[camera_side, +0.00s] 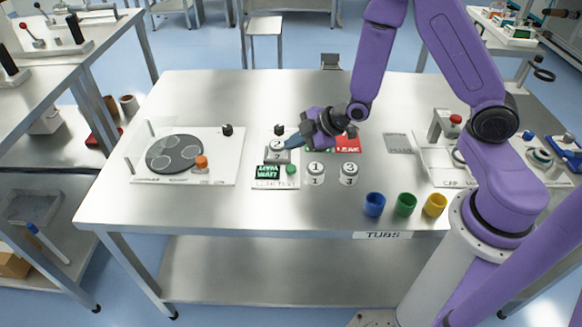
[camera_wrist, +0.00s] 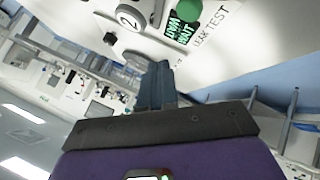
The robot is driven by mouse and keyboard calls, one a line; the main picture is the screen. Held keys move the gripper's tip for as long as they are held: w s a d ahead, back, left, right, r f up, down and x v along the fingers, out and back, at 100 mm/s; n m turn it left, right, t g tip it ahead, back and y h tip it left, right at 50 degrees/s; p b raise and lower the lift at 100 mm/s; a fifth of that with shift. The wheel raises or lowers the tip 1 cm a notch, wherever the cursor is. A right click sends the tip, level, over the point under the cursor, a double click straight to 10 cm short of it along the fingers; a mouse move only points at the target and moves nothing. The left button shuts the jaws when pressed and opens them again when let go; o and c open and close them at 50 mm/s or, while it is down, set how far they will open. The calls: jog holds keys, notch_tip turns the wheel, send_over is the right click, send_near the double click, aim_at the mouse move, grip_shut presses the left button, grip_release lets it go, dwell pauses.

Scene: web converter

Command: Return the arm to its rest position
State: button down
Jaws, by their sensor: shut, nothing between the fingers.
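My gripper (camera_side: 289,144) is over the leak test station, its blue fingers shut with nothing between them. In the wrist view the fingers (camera_wrist: 156,85) are together. My arm reaches in from the right and is bent, with the wrist low over the table. The white canister numbered 2 (camera_side: 277,150) sits on the leak test plate (camera_side: 262,184), close beside the fingertips; I cannot tell whether they touch. It also shows in the wrist view (camera_wrist: 128,18). The station's display (camera_side: 270,171) is lit green, with a green button (camera_side: 291,169) to its right.
Canisters 1 (camera_side: 316,170) and 3 (camera_side: 348,174) stand right of the station. Blue (camera_side: 374,205), green (camera_side: 405,205) and yellow (camera_side: 435,205) tubs line the front. A turntable station (camera_side: 226,150) is left.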

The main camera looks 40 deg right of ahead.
jog(key=shift+s+a+r, duration=0.25)
jog(key=shift+a, duration=0.05)
jog(key=s+a+r+m+g+h, duration=0.1)
jog(key=s+a+r+g, duration=0.1)
jog(key=s+r, duration=0.35)
jog(key=s+a+r+g, duration=0.2)
jog(key=s+g, duration=0.1)
jog(key=s, duration=0.5)
jog(key=s+d+r+g+h, duration=0.1)
jog(key=s+d+r, duration=0.2)
jog(key=s, duration=0.4)
jog(key=s+d+r+g+h, duration=0.1)
jog(key=s+d+r+g, duration=0.1)
jog(key=s, duration=0.6)
jog(key=shift+d+r+m+h, duration=0.4)
jog(key=shift+d+r, duration=0.2)
jog(key=shift+r, duration=0.15)
dwell(3.7)
